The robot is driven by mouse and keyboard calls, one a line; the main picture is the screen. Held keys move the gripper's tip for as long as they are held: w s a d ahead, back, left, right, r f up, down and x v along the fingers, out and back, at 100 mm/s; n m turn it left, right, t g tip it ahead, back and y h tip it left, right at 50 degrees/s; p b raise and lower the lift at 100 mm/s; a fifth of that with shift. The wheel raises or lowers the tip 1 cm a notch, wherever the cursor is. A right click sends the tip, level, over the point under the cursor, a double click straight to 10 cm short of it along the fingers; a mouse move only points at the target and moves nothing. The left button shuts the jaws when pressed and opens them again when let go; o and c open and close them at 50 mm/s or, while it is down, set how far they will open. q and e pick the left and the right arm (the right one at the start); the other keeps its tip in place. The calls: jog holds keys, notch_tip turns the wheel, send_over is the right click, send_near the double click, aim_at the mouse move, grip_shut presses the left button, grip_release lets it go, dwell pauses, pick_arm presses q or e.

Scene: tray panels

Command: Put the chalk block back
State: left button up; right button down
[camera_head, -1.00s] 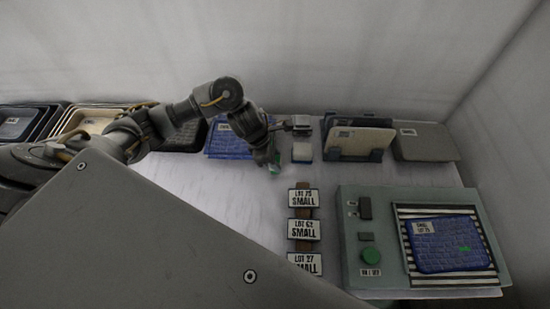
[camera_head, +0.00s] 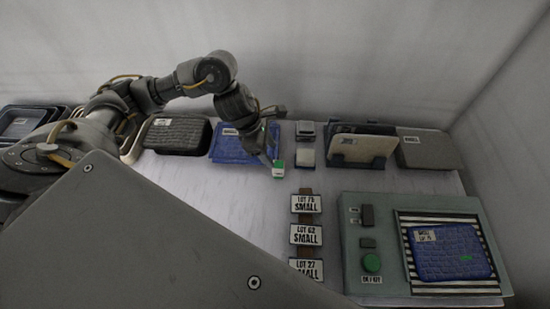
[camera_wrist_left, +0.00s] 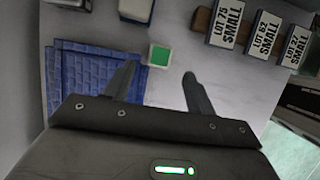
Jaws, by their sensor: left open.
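A small block with a green top and pale sides, which I take to be the chalk block (camera_head: 278,172), stands on the pale table right of the blue panels. In the left wrist view the chalk block (camera_wrist_left: 159,55) is a green square with a white edge. My left gripper (camera_head: 274,160) is over it. In the left wrist view its fingers (camera_wrist_left: 158,70) are apart, with the block just ahead of and between the tips. The block looks free of both fingers. My right gripper is not in view.
Blue panels (camera_head: 230,148) lie left of the block. A white block (camera_head: 306,158) stands to its right, near a rack with a beige panel (camera_head: 362,146). Lot labels (camera_head: 306,203) lie in front. A grey-green station (camera_head: 360,220) holds a blue panel (camera_head: 450,252). Bare table lies between.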

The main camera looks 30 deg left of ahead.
pick_arm(q)
jog(key=shift+v, duration=2.15)
jog(key=shift+f, duration=0.1)
